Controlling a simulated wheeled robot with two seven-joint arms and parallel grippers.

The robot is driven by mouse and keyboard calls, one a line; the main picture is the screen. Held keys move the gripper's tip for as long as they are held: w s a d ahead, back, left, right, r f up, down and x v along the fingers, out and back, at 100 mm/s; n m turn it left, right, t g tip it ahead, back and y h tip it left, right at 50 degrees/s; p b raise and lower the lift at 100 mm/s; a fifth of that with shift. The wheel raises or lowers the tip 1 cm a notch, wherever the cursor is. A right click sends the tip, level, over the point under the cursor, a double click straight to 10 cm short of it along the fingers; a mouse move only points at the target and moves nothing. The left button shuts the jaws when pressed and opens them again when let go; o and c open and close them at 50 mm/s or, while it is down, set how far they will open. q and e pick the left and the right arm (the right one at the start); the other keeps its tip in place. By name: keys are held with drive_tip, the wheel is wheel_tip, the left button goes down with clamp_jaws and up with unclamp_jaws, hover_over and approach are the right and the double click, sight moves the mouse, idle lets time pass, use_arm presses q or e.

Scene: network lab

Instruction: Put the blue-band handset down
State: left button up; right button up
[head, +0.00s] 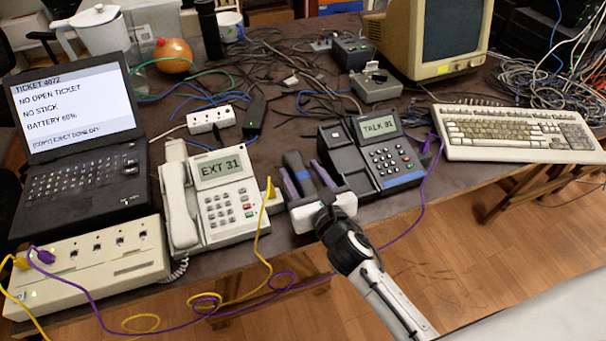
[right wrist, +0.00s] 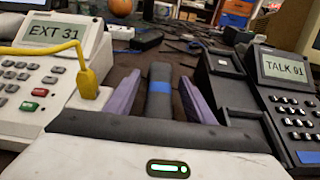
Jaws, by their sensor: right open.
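The blue-band handset (head: 294,163) is dark with a blue band round it. It lies between the two phones, off any cradle; in the right wrist view (right wrist: 160,88) it points away from me. My right gripper (head: 300,172) is open, its purple fingers on either side of the handset with gaps showing. What is under the handset's near end is hidden by the gripper body. The dark phone reading TALK 91 (head: 395,160) stands just right, its handset cradle (head: 342,152) empty. My left gripper is not in view.
The white phone reading EXT 31 (head: 225,195) stands close left, with a yellow cable (head: 262,225) plugged into its side. A purple cable (head: 425,195) runs right of the dark phone. A laptop (head: 75,130), a socket box (head: 95,265) and a keyboard (head: 515,133) crowd the table.

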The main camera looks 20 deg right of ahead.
drive_tip(key=shift+s+r, duration=0.1)
drive_tip(key=v, duration=1.1)
drive_tip(key=shift+s+r, duration=0.1)
drive_tip(key=shift+s, duration=0.25)
idle(0.5)
